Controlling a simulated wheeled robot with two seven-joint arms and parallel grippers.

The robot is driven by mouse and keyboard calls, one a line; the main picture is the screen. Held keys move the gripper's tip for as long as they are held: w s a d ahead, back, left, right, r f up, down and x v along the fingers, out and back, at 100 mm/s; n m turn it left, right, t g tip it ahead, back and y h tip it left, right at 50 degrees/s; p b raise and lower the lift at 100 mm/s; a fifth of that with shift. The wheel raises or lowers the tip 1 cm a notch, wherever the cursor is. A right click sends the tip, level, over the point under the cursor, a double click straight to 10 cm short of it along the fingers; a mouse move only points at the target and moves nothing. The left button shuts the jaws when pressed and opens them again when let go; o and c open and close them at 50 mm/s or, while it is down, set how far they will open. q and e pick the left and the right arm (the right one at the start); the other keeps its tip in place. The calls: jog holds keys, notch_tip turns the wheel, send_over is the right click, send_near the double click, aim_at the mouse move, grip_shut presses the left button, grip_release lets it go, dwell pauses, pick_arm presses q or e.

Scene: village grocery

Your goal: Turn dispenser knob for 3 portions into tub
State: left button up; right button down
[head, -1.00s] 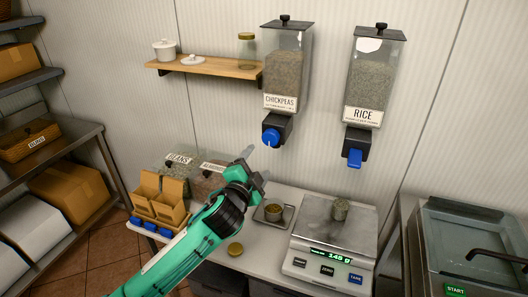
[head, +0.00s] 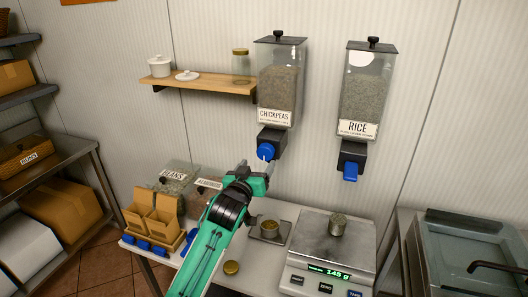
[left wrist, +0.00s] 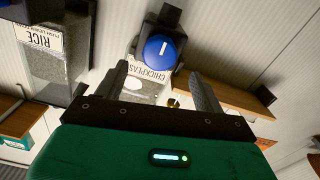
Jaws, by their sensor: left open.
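The chickpeas dispenser (head: 279,85) hangs on the wall with a round blue knob (head: 266,151) at its base. The knob also shows in the left wrist view (left wrist: 160,51), with a white mark on its face. My left gripper (head: 257,165) is open and empty, just below and in front of this knob. In the left wrist view its two fingers (left wrist: 158,90) point toward the knob, which appears beyond them, apart from both. My right gripper is not in view.
The rice dispenser (head: 367,90) with a blue lever hangs to the right. A round brass lid (head: 232,267) lies on the counter. Cardboard boxes (head: 155,214) stand at left. A wooden shelf (head: 205,88) is above.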

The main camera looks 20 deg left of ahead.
aim_at(264, 154)
pick_arm(q)
jog(key=shift+w+d+p, duration=0.15)
jog(key=shift+w+p, duration=0.75)
jog(key=shift+w, duration=2.65)
jog(key=shift+c, duration=0.4)
jog(key=c, duration=0.9)
jog(key=shift+m, duration=0.3)
